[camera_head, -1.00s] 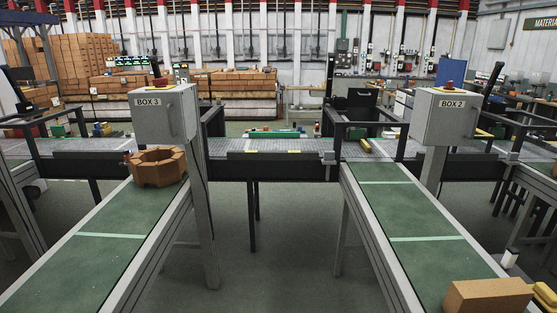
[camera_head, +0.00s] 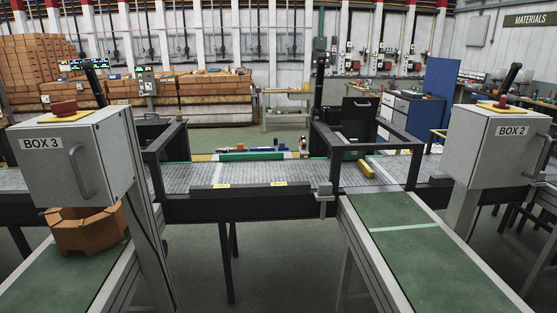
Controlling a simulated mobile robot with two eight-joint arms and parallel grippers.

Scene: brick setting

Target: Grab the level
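Neither of my grippers is in view. A long green bar (camera_head: 252,155) lies at the far side of the middle conveyor, with small blue and orange items around it. A short yellow bar (camera_head: 366,168) lies on the grey conveyor to the right of it, by the black rail frame. Both are small in the picture, and I cannot tell for certain which one is the level.
The BOX 3 control box (camera_head: 78,157) stands at the left, the BOX 2 control box (camera_head: 497,150) at the right. An orange brick ring (camera_head: 88,232) sits on the left green belt (camera_head: 50,280). The right green belt (camera_head: 425,255) looks clear. Open floor (camera_head: 270,270) lies between.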

